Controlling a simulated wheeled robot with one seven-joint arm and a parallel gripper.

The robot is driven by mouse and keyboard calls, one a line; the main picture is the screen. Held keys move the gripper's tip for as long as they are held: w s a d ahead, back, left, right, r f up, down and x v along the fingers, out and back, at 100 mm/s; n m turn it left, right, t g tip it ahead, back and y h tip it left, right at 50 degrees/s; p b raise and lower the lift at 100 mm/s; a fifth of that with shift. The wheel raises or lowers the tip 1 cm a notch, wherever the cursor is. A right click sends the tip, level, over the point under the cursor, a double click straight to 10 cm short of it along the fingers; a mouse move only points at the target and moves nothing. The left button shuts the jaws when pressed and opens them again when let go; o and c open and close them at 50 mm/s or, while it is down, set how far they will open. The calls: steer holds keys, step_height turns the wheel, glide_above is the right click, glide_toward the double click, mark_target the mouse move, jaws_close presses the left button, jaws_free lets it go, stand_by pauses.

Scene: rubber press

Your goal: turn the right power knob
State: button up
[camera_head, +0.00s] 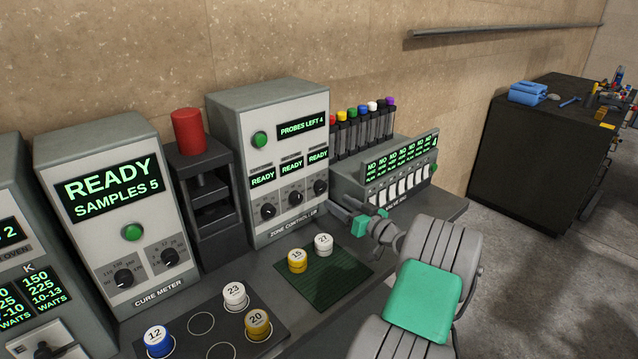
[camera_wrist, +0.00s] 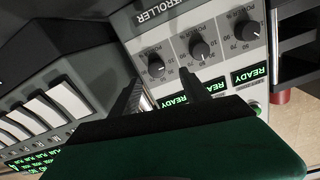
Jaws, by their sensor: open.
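The zone controller (camera_head: 272,160) is a grey box with three dark knobs in a row low on its face. The right power knob (camera_head: 320,186) is the one nearest the valve box. The wrist view is turned over, so this knob (camera_wrist: 155,65) is the leftmost there. The middle (camera_wrist: 199,48) and left (camera_wrist: 249,29) knobs are also visible. My gripper (camera_wrist: 163,85) is open and empty, its two dark fingers pointing toward the panel, with the right knob just beyond their tips. They look apart from it. In the head view my gripper (camera_head: 366,215) is in front of the valve box.
The valve box (camera_head: 345,180), with white switches and colored-capped tubes, stands right of the controller. Numbered yellow (camera_head: 297,261) and white (camera_head: 323,245) containers sit on a green mat (camera_head: 325,293) in front. The cure meter (camera_head: 105,190) and a red-topped press (camera_head: 189,130) stand left.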

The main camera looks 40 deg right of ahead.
mark_target(323, 188)
steer(key=w, duration=0.2)
steer(key=w+p, duration=0.1)
steer(key=w, duration=0.1)
steer(key=w+d+p, duration=0.1)
steer(key=w, duration=0.2)
steer(key=shift+w+r, duration=0.1)
steer(key=shift+r, duration=0.05)
steer(key=shift+c, duration=0.3)
jaws_close()
steer(key=shift+a, duration=0.2)
steer(key=shift+d+m, duration=0.2)
steer(key=shift+m, duration=0.1)
